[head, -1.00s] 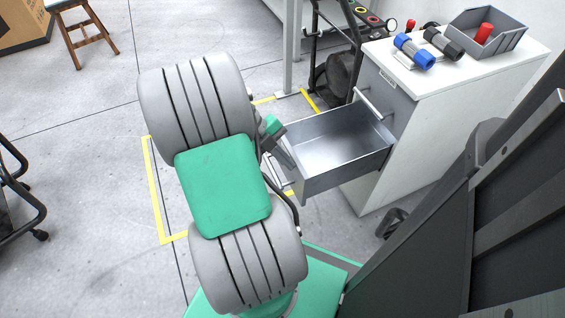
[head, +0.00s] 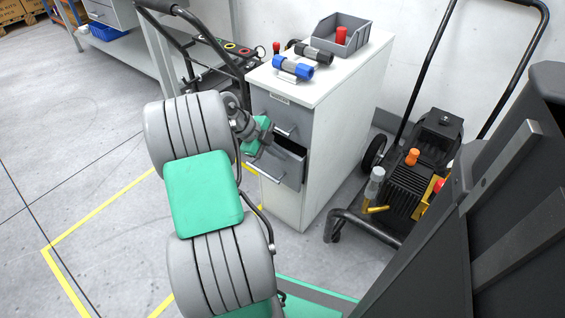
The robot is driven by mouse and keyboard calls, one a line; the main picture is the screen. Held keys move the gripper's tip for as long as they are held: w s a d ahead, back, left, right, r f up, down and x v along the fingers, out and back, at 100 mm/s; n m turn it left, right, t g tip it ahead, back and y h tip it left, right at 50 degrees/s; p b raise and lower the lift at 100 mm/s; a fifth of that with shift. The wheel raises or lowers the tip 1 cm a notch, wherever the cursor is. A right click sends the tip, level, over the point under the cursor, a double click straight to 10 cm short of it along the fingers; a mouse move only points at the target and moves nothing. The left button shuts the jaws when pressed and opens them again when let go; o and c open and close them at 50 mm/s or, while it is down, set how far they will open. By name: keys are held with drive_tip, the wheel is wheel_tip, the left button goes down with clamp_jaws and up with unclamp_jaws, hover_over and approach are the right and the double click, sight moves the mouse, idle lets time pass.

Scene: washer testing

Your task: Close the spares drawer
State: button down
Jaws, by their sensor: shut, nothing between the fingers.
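The spares drawer (head: 291,170) is the lower drawer of the white cabinet (head: 318,150). It stands partly out, with a short stretch of its dark inside showing. Its front handle shows as a pale bar at the lower left of the drawer. My gripper (head: 264,150) is shut and empty, at the drawer's front. Whether the fingers touch the drawer front is hard to tell, as the arm and gripper hide part of it. The upper drawer (head: 271,112) is shut, with a bar handle.
On the cabinet top are a blue cylinder piece (head: 292,68), a dark one (head: 314,54) and a grey bin (head: 341,36) holding a red item. A wheeled machine (head: 405,185) stands right of the cabinet. A black cart (head: 222,55) stands behind left. Floor at left is clear.

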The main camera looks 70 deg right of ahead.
drive_tip(key=shift+d, duration=0.35)
